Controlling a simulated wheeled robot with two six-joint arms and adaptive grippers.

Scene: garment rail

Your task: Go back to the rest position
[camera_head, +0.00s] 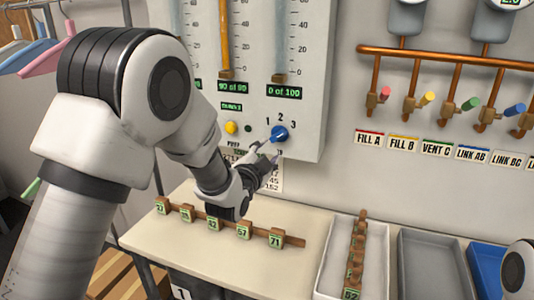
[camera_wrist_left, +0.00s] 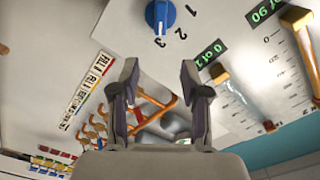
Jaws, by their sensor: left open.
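My left gripper (camera_head: 268,152) is in front of the wall panel (camera_head: 305,120), just below and left of the blue knob (camera_head: 279,133). In the left wrist view the two fingers of the left gripper (camera_wrist_left: 160,80) stand apart with nothing between them. That view shows the blue knob (camera_wrist_left: 160,14) beyond the fingertips, apart from them, with the numbers 1, 2 and 3 around it. My right gripper is not in view; only a rounded piece of my right arm shows at the lower right of the head view.
A bench (camera_head: 170,236) below holds a wooden rail with numbered tags (camera_head: 243,231). A white tray (camera_head: 325,275) and a grey tray (camera_head: 430,240) stand to the right. Copper pipes (camera_head: 450,57) with coloured valves line the wall. Hangers (camera_head: 50,52) hang at upper left.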

